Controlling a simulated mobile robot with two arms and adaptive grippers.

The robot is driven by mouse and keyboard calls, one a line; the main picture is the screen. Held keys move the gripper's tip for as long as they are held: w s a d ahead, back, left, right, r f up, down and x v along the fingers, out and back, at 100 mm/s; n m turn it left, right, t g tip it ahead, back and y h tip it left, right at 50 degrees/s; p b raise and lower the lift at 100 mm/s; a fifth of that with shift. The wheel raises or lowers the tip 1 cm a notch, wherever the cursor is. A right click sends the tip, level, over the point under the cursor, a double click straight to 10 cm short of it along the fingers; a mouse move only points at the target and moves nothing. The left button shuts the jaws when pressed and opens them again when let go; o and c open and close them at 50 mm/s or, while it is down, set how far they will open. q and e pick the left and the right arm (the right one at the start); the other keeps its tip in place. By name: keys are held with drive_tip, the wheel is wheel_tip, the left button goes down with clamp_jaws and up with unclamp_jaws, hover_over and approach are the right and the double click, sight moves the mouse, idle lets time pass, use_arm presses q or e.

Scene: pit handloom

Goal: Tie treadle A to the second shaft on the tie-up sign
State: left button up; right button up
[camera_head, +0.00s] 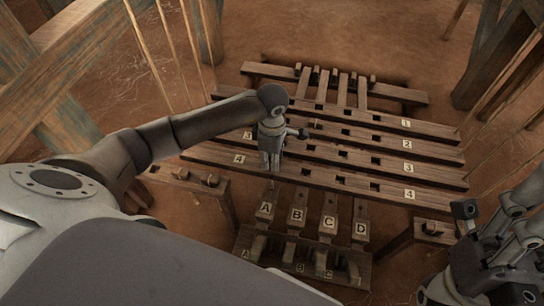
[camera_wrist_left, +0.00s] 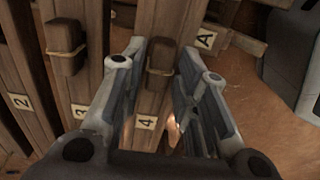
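Treadle A (camera_head: 265,209) is the leftmost of the lettered treadles at the lower middle of the head view. The second shaft bar (camera_head: 407,144) carries a label 2 and lies among the numbered bars. My left gripper (camera_head: 270,165) is over the left part of bar 4 (camera_head: 330,177), behind treadle A. In the left wrist view its fingers (camera_wrist_left: 163,55) are open, one on each side of a corded wooden block (camera_wrist_left: 159,64) on bar 4; contact cannot be told. Treadle A's label (camera_wrist_left: 205,40) is right of it. My right gripper (camera_head: 495,265) is at lower right. I see no tie-up sign.
Treadles B (camera_head: 297,214), C (camera_head: 328,221) and D (camera_head: 360,229) stand beside A. Bars 1 (camera_head: 406,124) and 3 (camera_head: 409,168) lie parallel. Another corded block (camera_wrist_left: 65,42) is on bar 3. Wooden posts and thin rods flank the loom.

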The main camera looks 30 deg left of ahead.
use_arm(q)
drive_tip(key=shift+o, duration=0.9)
drive_tip(key=shift+r, duration=0.1)
wheel_tip(320, 180, up, 12)
